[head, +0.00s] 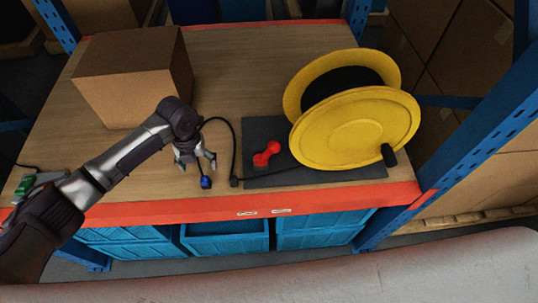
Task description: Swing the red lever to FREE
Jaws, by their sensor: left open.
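The red lever (267,153) is small and lies at a slant on the dark base plate (265,180), left of the yellow cable reel (355,125). No FREE marking can be read at this size. My left gripper (197,164) is open and empty, pointing down over the wooden shelf to the left of the lever and apart from it. My right gripper does not show.
A cardboard box (130,90) stands behind my left arm. The reel has a black crank handle (389,154) at its right. A green device (25,184) lies at the far left. Blue rack posts (470,120) flank the shelf, with an orange front beam (330,198) and blue crates (225,238) below.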

